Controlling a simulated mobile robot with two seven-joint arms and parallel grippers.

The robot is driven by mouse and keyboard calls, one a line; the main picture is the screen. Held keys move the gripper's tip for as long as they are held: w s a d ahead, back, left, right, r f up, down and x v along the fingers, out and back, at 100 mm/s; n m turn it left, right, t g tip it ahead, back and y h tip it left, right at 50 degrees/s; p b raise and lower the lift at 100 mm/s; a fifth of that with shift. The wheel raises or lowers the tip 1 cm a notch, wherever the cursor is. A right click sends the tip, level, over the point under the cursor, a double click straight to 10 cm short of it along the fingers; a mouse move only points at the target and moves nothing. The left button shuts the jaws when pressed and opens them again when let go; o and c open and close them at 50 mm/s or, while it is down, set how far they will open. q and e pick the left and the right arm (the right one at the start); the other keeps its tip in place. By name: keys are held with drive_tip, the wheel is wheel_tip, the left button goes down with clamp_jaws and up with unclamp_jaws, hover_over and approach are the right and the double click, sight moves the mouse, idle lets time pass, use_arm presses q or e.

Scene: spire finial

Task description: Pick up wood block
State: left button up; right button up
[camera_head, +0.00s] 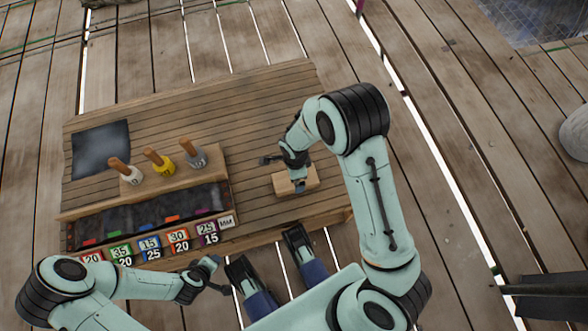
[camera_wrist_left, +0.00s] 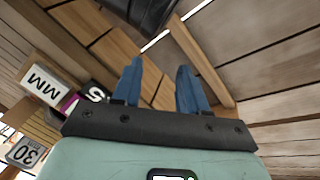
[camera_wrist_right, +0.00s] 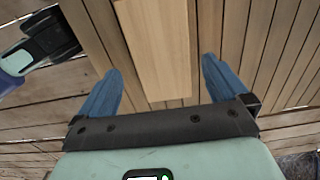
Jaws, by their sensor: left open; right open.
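The wood block (camera_head: 309,184) is a plain light-brown slab lying on the right part of the wooden table. My right gripper (camera_head: 297,187) is above it and hides part of it. In the right wrist view the block (camera_wrist_right: 155,45) shows as a pale slab in the gap between the blue fingers of my open right gripper (camera_wrist_right: 157,75), which do not visibly grip it. My left gripper (camera_head: 224,288) is low in front of the table's front edge. In the left wrist view my left gripper (camera_wrist_left: 157,75) is open with nothing between its fingers.
The table (camera_head: 240,100) bears a wooden rack (camera_head: 220,172) with several wood-handled tools, a dark square sheet (camera_head: 101,150) and a dark tray (camera_head: 130,218) with numbered labels (camera_head: 180,237) along its front. The table's back right part is clear.

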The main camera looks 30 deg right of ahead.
sight(283, 186)
drive_tip(key=shift+f, duration=0.55)
wheel_tip(283, 186, down, 5)
drive_tip(key=shift+w+d+r+b, duration=0.1)
drive_tip(key=shift+r+b, duration=0.1)
drive_tip(key=shift+b, duration=0.95)
use_arm(q)
drive_tip(key=shift+g, duration=0.8)
drive_tip(key=s+f, duration=0.4)
drive_tip(key=shift+a+f, duration=0.1)
drive_tip(key=shift+a, duration=0.25)
use_arm(e)
drive_tip(key=c, duration=1)
